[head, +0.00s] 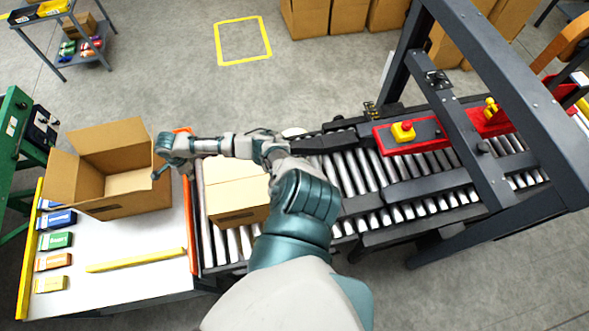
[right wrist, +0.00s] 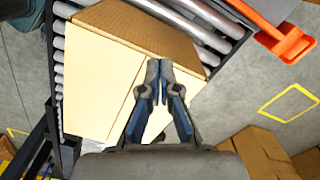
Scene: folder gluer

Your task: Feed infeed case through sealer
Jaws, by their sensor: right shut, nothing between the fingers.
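The infeed case (head: 232,190) is a closed tan carton on the rollers at the left end of the conveyor. In the right wrist view the case (right wrist: 100,85) fills the middle, with a seam across its pale face. My right gripper (head: 157,172) points left and, in the head view, overlaps the edge of the open box. In the right wrist view the gripper (right wrist: 158,82) is shut and empty, in front of the case; I cannot tell whether it touches. The sealer (head: 455,120) is a dark gantry over the conveyor at the right. My left gripper is not in view.
An open carton (head: 88,185) stands on the white table (head: 150,225) at left, with several small coloured boxes and a yellow bar. An orange guide (head: 190,235) separates table and conveyor. A red panel (head: 450,130) with a yellow-based button lines the conveyor's far side.

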